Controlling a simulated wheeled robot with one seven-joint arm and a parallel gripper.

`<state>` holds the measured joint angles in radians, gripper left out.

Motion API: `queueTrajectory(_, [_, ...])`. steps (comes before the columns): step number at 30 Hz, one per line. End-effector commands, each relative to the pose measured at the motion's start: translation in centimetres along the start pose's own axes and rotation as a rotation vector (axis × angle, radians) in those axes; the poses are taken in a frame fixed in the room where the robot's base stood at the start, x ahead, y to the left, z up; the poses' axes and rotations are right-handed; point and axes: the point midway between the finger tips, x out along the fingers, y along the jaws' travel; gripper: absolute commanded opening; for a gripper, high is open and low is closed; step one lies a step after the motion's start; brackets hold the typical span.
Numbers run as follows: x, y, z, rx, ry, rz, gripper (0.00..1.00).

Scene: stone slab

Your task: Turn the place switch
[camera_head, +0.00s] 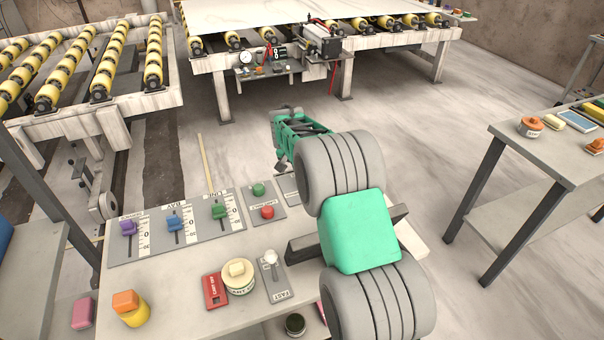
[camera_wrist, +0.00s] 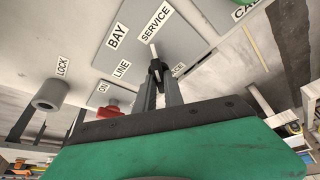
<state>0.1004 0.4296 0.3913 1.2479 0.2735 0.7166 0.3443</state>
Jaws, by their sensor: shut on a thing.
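In the wrist view, the place switch (camera_wrist: 153,50) is a small dark knob with a pale pointer on a light grey panel. The pointer leans up and left, between BAY and SERVICE. My gripper (camera_wrist: 159,82) is shut on the knob, with the tips of its two dark fingers around it. In the head view, my arm hides the switch and I cannot make out the fingertips.
The wrist view also shows a grey round LOCK knob (camera_wrist: 51,95) and a red control (camera_wrist: 113,107) beside it. In the head view, sliders (camera_head: 173,222), red and green buttons (camera_head: 258,189) and a white-knobbed lever (camera_head: 270,258) crowd the console. A side table (camera_head: 548,165) stands right.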

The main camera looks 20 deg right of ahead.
Motion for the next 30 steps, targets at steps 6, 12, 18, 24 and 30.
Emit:
queueTrajectory(6, [0.03,-0.15,-0.03,0.089,0.002,0.036,0.00])
queueTrajectory(12, [-0.03,-0.11,-0.07,0.126,0.001,0.052,0.00])
queueTrajectory(18, [-0.06,-0.09,-0.10,0.134,0.001,0.055,0.00])
queueTrajectory(24, [-0.06,-0.08,-0.10,0.134,0.001,0.054,0.00])
queueTrajectory(30, [-0.04,-0.08,-0.08,0.133,0.001,0.054,0.28])
